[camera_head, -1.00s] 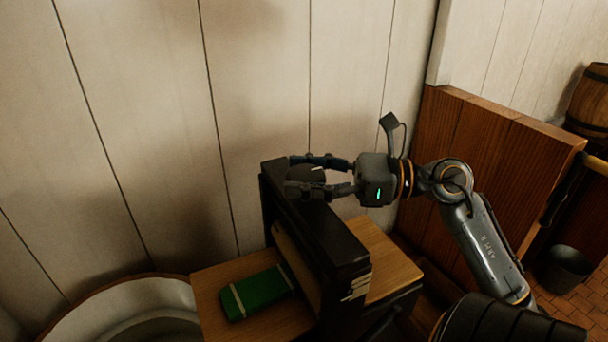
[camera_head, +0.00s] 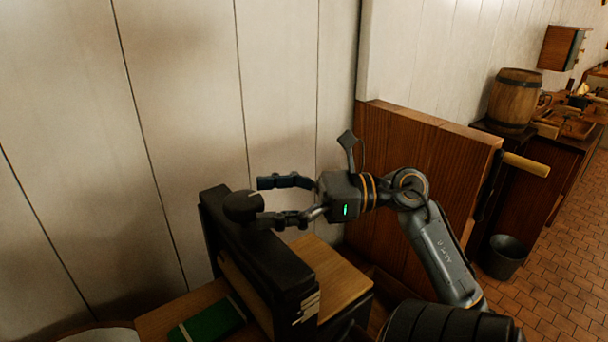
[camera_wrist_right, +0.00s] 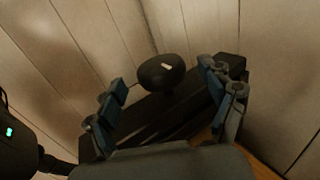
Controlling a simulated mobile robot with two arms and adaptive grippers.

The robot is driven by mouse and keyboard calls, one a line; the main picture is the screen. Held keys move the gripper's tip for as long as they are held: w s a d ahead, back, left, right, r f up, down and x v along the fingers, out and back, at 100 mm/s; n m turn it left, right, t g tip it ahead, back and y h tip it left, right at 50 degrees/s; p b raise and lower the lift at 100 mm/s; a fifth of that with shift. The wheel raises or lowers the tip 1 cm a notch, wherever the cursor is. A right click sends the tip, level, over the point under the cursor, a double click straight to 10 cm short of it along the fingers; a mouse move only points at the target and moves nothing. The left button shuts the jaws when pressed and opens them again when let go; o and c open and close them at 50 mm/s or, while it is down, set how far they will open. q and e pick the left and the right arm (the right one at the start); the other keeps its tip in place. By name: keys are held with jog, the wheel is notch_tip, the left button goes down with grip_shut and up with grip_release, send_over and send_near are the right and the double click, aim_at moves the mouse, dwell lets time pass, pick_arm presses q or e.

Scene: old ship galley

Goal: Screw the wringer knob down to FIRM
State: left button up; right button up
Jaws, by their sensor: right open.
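The wringer knob (camera_head: 243,206) is dark and round and sits on top of the black wringer frame (camera_head: 255,262). In the right wrist view the knob (camera_wrist_right: 158,76) shows a pale mark on its top. My right gripper (camera_head: 268,202) is open on the knob's right side, fingers pointing at it. In the wrist view the knob lies ahead of the gap between the fingertips, not enclosed by them. The head view does not show clearly whether the nearer fingertip touches the knob. Pale marks (camera_head: 308,304) show on the frame's near end, too small to read. My left gripper is out of view.
A green bundle (camera_head: 210,322) lies on the wooden board left of the frame. The white plank wall is close behind. A wooden partition (camera_head: 412,160) stands behind my right arm. A bucket (camera_head: 503,257) and barrel (camera_head: 515,99) are farther right.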

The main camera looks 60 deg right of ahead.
jog(key=v, duration=0.8)
dwell(0.4)
